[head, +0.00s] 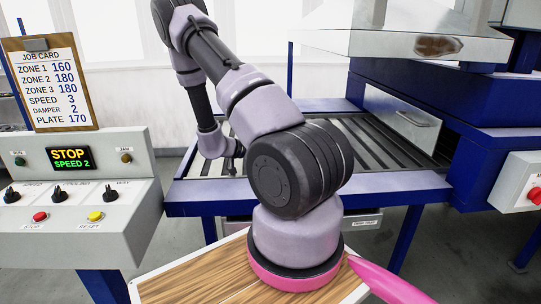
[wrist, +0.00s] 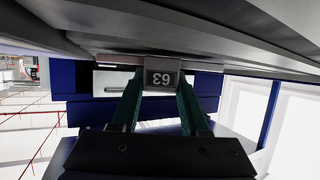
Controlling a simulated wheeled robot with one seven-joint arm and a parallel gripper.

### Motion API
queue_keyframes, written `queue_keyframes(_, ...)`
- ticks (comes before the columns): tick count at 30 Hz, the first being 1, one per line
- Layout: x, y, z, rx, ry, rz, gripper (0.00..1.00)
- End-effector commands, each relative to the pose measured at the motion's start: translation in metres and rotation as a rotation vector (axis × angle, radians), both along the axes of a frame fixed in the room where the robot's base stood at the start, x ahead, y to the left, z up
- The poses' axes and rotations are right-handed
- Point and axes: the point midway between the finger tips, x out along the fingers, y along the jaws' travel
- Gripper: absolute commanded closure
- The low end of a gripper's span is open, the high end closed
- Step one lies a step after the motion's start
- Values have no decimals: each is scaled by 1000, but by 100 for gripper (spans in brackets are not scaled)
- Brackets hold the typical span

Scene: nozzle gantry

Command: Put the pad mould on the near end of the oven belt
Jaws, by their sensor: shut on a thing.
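My gripper (wrist: 161,88) shows two teal fingers in the wrist view, shut on a small grey block marked with a number that looks like 63 upside down. This block appears to be part of the pad mould (wrist: 162,72); the rest of it cannot be made out. In the head view my gripper (head: 231,166) is small and partly hidden beyond my arm, over the left part of the oven belt (head: 375,137), a bed of grey slats in a blue frame. The mould cannot be made out there. I cannot tell whether it touches the belt.
A control panel (head: 75,215) with a STOP display and a job card (head: 48,82) stand at the left. A metal hood (head: 420,35) hangs over the back right of the belt. Wide dark grey surfaces fill the top of the wrist view.

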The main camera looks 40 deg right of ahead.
Motion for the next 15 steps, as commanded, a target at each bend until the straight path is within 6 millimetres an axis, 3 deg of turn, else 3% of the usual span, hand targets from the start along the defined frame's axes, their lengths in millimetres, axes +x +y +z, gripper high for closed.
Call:
queue_keyframes(3, -2, 0, -5, 2, 4, 0, 100)
queue_keyframes(4, -2, 1, -6, 4, 4, -1, 48)
queue_keyframes(6, -2, 1, -6, 4, 6, -2, 25)
queue_keyframes(15, -3, 2, -7, 6, 7, -2, 25)
